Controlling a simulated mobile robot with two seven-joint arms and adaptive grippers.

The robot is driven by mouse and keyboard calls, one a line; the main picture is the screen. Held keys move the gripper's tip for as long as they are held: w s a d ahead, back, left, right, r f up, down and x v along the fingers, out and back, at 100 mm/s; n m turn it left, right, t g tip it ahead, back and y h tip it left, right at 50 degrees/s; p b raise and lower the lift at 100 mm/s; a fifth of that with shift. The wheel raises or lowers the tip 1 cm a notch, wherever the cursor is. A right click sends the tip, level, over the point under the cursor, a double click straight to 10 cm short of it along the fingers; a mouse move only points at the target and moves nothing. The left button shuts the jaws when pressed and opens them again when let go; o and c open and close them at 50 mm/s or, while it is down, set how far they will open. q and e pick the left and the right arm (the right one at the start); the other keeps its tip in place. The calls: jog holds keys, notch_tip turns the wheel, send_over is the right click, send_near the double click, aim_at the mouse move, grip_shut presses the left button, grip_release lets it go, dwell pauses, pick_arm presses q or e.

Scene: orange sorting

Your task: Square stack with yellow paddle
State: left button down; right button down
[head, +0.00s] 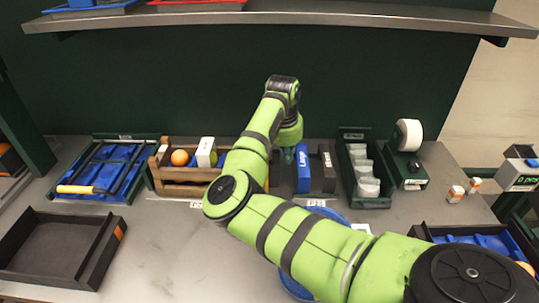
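A yellow handle (75,189), seemingly that of the paddle, lies across the front left of a dark green tray (153,139) at the left. Flat blue pieces (106,172) lie in that tray under dark bars; whether they form a neat stack is hard to tell. My green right arm reaches in from the bottom right and bends down at the back middle. My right gripper (288,155) points down behind my own forearm, near an upright blue item (303,170). Its fingers are mostly hidden, so I cannot tell their state. My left gripper is out of view.
A wooden crate (180,174) holds an orange (180,157) and a white box (206,152). An empty black tray (50,250) is at front left. A green cup tray (375,201) and tape dispenser (410,135) stand right. A metal shelf (300,17) hangs above.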

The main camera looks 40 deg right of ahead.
aim_at(275, 152)
jog(key=shift+w+a+p, duration=0.6)
jog(key=shift+w+a, duration=0.5)
jog(key=shift+a, duration=0.2)
jog(key=shift+w+a, duration=0.35)
jog(key=shift+a, duration=0.05)
jog(key=shift+s, duration=0.1)
jog(key=shift+s+d+p, duration=0.4)
jog(key=shift+d+p, duration=0.15)
jog(key=shift+p, duration=0.35)
notch_tip(275, 152, up, 8)
jog(key=p, duration=0.8)
jog(key=shift+p, duration=0.3)
